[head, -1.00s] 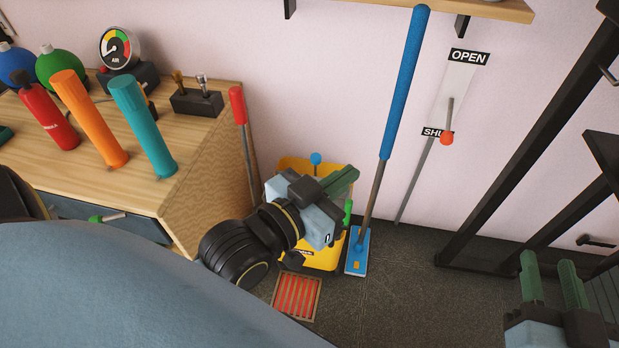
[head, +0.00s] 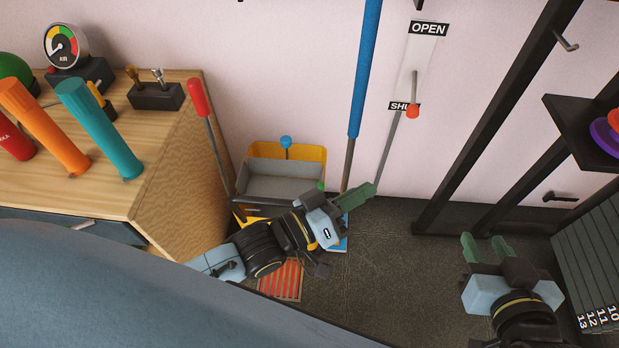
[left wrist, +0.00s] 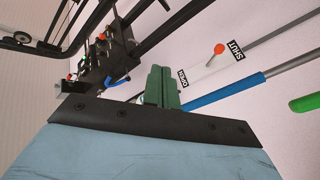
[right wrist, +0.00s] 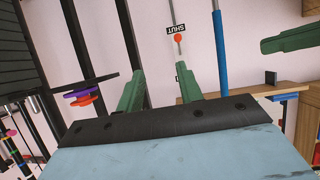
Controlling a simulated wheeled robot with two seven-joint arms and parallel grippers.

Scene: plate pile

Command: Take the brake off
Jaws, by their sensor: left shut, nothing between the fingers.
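No part is labelled as a brake, and I cannot tell which lever it is. A long lever with a red grip (head: 198,98) leans beside the bench's right end, its foot near the yellow bucket. A wall lever with an orange knob (head: 412,111) hangs over an OPEN/SHUT plate (head: 418,60), its knob by SHUT. My left gripper (head: 368,192) is shut and empty, in front of the yellow bucket and pointing right; it shows shut in the left wrist view (left wrist: 160,88). My right gripper (head: 484,246) is open and empty over the floor at right.
The yellow bucket (head: 315,155) has a blue-knobbed stick (head: 285,142). A blue-handled mop (head: 364,75) stands against the wall. A wooden bench (head: 185,165) carries cylinders and a gauge at left. A dark rack (head: 500,100) stands at right. A red grate (head: 281,279) lies on the floor.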

